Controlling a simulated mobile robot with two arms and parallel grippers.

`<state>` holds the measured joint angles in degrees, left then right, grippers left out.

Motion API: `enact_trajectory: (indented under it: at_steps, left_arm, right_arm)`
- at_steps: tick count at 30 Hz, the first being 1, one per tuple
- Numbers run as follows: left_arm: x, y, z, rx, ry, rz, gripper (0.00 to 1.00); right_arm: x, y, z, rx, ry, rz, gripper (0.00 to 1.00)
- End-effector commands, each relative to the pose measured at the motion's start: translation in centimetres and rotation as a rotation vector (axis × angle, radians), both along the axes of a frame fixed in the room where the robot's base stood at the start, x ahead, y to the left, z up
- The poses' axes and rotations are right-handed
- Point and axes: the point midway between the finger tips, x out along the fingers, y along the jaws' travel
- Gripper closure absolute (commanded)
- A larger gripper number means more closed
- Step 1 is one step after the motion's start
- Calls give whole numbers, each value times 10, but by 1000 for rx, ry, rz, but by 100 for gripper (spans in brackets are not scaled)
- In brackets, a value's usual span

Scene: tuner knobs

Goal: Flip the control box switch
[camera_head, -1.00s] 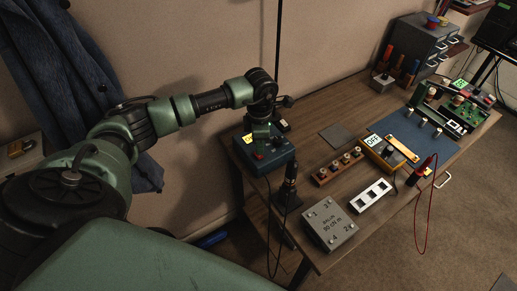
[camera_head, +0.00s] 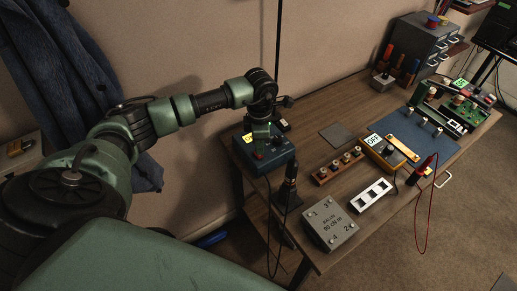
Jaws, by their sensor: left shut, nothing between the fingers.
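A dark blue box (camera_head: 277,161) stands at the left end of the wooden workbench. I take it to be the control box. My right gripper is not in view.
Right of the box on the workbench (camera_head: 305,133) are a soldering iron stand (camera_head: 288,190), a grey box (camera_head: 329,225), a white socket strip (camera_head: 371,195), a knob strip (camera_head: 338,166) and a yellow meter (camera_head: 383,152) reading OFF. A wall is close behind.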

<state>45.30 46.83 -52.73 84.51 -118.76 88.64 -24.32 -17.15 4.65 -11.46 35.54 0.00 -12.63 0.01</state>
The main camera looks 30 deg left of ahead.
Motion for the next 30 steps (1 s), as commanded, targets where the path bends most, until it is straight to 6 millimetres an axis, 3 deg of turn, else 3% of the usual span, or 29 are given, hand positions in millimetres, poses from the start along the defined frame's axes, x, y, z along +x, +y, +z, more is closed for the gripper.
enact_trajectory:
  at_steps: [30]
  left_arm:
    - [0,0,-16,0,0,0,100]
  right_arm:
    - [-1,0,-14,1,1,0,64]
